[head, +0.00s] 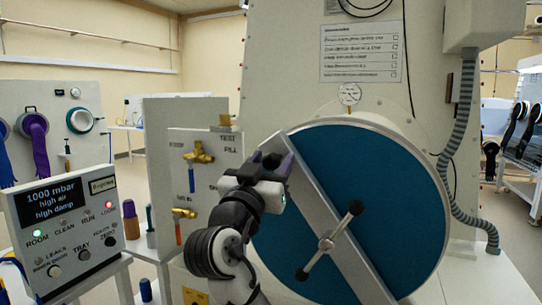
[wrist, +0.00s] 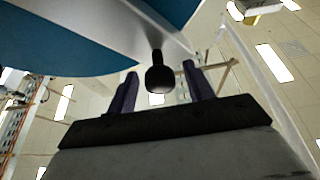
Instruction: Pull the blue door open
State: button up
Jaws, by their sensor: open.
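The round blue door (head: 385,165) sits in its pale ring on the front of the cabinet and looks closed. A grey bar (head: 312,185) crosses it diagonally, with a black-knobbed cross handle (head: 326,244) at its middle. My gripper (head: 271,163) is at the bar's upper left end. In the wrist view, my gripper (wrist: 161,88) has its two purple fingers apart. A black knob (wrist: 160,76) on a short stem from the bar shows between the fingertips; I cannot tell whether they touch it. The blue door (wrist: 70,40) fills the upper left there.
A valve panel (head: 205,175) with brass taps stands just left of my arm. A control box (head: 65,225) with a lit display is at the lower left. A ribbed grey hose (head: 455,160) runs down right of the door. Open floor shows at the lower right.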

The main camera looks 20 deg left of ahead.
jog(key=shift+w, duration=0.2)
grip_shut()
dwell(0.3)
jog(key=shift+d+r, duration=0.1)
